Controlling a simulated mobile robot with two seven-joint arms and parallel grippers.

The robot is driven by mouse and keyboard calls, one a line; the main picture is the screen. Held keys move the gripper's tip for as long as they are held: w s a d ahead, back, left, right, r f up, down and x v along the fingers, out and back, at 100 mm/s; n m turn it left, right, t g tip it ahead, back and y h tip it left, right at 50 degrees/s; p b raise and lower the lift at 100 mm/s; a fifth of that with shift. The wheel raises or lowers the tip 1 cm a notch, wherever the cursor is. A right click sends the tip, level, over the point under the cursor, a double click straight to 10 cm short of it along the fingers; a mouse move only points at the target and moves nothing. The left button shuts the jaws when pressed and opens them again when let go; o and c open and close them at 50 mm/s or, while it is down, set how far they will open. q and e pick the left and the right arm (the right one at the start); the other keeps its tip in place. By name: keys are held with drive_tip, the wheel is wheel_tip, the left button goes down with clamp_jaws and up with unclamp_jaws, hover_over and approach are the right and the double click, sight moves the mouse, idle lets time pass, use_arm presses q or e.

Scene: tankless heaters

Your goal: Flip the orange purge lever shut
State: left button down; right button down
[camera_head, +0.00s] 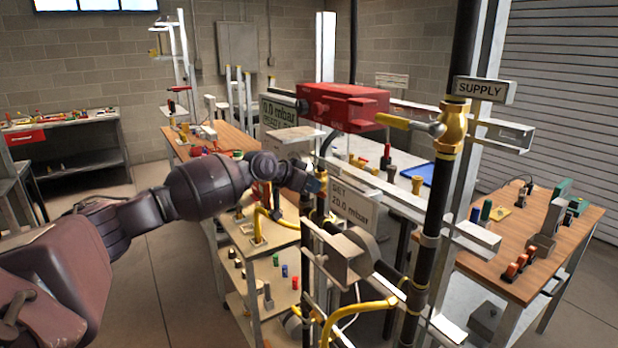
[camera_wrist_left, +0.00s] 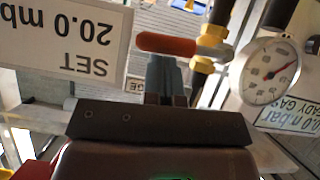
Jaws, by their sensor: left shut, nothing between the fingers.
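The orange purge lever (camera_wrist_left: 166,44) shows in the left wrist view, lying crosswise just beyond the fingertips. Its grey end joins a valve with brass fittings (camera_wrist_left: 209,53) at the right. My left gripper (camera_wrist_left: 163,62) is shut with nothing held; its tips overlap the lever's lower edge in the picture, and I cannot tell whether they touch. In the head view my left gripper (camera_head: 317,186) is at the piping, left of the SET 20.0 mbar sign (camera_head: 352,207). The lever is not clearly visible there, apparently behind the gripper. My right gripper is not in view.
A round gauge (camera_wrist_left: 270,71) is close at the right in the wrist view. In the head view, a red box (camera_head: 345,107) is above the gripper. A yellow-handled brass valve (camera_head: 453,127) is on the black supply pipe, and yellow hoses (camera_head: 350,318) are below.

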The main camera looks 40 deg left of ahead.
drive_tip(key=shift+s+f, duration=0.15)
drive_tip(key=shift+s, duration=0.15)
use_arm(q)
drive_tip(key=shift+s+d+f, duration=0.15)
drive_tip(key=shift+d+f, duration=0.1)
drive_tip(key=shift+f, duration=0.55)
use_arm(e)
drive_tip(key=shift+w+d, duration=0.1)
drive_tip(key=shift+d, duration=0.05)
use_arm(q)
drive_tip(key=shift+f, duration=0.1)
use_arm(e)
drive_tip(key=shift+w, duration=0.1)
